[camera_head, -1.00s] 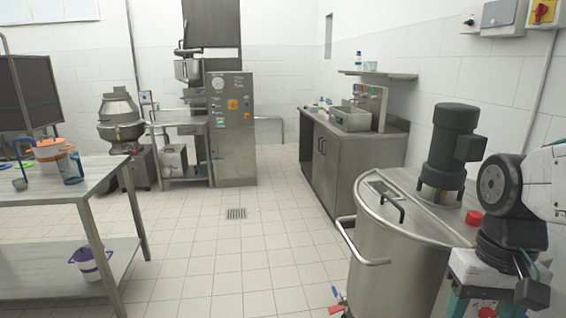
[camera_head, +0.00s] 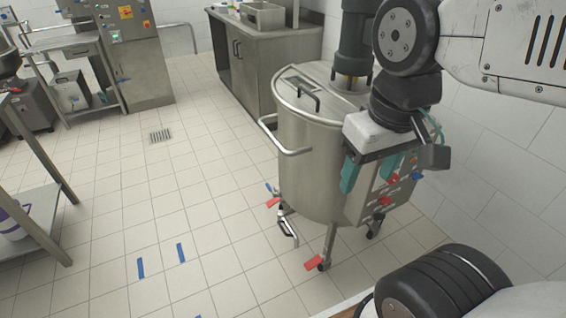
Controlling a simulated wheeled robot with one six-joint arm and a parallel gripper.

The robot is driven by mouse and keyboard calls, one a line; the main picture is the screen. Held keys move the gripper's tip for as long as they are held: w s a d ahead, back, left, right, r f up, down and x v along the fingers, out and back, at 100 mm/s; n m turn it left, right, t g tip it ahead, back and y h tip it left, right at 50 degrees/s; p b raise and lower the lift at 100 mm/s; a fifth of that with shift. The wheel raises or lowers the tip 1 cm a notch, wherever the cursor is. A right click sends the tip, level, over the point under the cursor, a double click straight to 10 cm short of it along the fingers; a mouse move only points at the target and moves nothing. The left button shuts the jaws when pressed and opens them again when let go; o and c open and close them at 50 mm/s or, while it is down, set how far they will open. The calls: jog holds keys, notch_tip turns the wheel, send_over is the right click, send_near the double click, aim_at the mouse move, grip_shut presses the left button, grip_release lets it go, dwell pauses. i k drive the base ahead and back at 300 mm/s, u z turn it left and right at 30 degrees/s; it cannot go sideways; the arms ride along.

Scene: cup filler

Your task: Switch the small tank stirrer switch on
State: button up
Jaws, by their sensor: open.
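The steel tank (camera_head: 312,150) stands on wheeled legs right of centre, with a dark stirrer motor (camera_head: 354,45) on its lid. A control panel (camera_head: 368,207) is on its right side, with small red and blue parts. I cannot tell which of them is the stirrer switch or how it is set; part of the panel is hidden behind my gripper. My gripper (camera_head: 371,176), with teal fingers, is open and points down. It appears in front of the tank's right side, over the panel; I cannot tell the gap between them. I see nothing between the fingers.
A looped handle (camera_head: 285,150) juts from the tank's left side, and a drain tap (camera_head: 287,225) sits low at the front. A steel counter (camera_head: 262,60) stands behind. Tiled floor (camera_head: 190,225) lies free to the left. A table edge shows at far left.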

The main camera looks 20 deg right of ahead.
aim_at(377, 217)
jog(key=k, duration=0.5)
jog(key=u, duration=1.15)
jog(key=i, duration=0.85)
jog(key=z, duration=1.75)
